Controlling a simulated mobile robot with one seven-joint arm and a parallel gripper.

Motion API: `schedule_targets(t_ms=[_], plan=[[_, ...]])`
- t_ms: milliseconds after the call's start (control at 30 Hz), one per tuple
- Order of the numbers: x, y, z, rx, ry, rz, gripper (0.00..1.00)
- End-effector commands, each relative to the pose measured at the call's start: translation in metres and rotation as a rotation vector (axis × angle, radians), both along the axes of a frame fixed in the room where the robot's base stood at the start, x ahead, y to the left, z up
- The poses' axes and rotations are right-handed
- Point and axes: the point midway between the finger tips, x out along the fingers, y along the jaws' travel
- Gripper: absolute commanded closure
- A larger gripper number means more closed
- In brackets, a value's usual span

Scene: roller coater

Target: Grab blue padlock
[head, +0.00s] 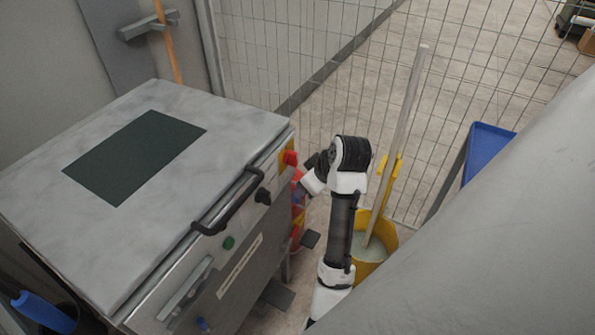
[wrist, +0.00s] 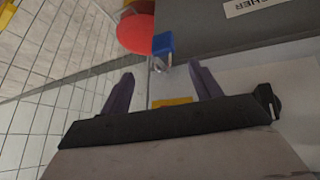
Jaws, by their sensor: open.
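The blue padlock (wrist: 163,44) shows in the wrist view, just beyond my fingertips and slightly right of the picture's middle. Its metal shackle (wrist: 160,64) points toward my gripper. My gripper (wrist: 161,78) is open, with its two dark fingers spread apart and nothing between them touching either one. The padlock is beside a red round thing and at the edge of a grey panel.
The metal machine (head: 235,115) with a black handle (head: 228,205) stands to the left. A yellow bucket (head: 383,238) with a long pole stands close behind my arm. A wire mesh fence (head: 400,110) closes off the back. The red round thing (wrist: 136,33) is close to the padlock.

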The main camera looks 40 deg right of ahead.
Motion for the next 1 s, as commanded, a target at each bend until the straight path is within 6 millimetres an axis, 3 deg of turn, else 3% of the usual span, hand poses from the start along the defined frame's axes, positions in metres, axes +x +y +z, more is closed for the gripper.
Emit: schedule_targets(t_ms=[33, 367, 633, 967, 1000], plan=[[0.005, 0.001, -0.011, 0.001, 0.0, 0.002, 0.37], [0.02, 0.0, -0.032, 0.0, 0.001, -0.001, 0.37], [0.038, 0.003, -0.067, 0.001, 0.002, -0.001, 0.37], [0.042, 0.002, -0.073, -0.002, 0.0, -0.001, 0.37], [0.042, 0.002, -0.073, -0.001, 0.0, -0.002, 0.42]])
